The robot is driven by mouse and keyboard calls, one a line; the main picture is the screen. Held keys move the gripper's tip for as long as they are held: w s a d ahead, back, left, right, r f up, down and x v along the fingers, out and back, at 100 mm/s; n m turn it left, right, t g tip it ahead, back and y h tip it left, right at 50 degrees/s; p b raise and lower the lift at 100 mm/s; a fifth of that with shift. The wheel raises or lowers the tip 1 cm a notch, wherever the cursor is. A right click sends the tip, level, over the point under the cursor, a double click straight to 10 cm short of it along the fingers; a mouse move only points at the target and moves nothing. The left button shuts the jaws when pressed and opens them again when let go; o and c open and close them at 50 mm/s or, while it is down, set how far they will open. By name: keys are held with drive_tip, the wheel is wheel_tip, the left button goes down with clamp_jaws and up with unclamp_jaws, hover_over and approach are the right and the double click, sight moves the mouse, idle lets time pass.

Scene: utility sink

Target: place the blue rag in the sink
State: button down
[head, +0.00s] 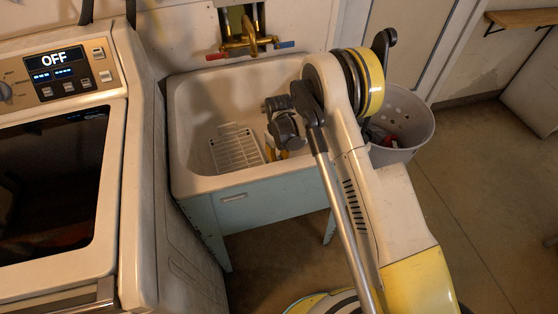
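The white sink (190,120) is set in a pale blue cabinet in the middle of the head view. My gripper (281,150) is over the right part of the sink basin, pointing down into it. Its fingers are small and partly hidden by my own arm, so I cannot tell whether they are open or shut. I cannot make out a blue rag in this view; the right part of the basin is hidden behind my arm.
A white rack (236,150) lies in the basin. A brass faucet (245,38) is at the sink's back. A washing machine (60,150) stands close on the left. A grey basket (412,122) with reddish and dark items stands right. Floor at far right is clear.

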drive_tip(key=c, duration=1.4)
unclamp_jaws()
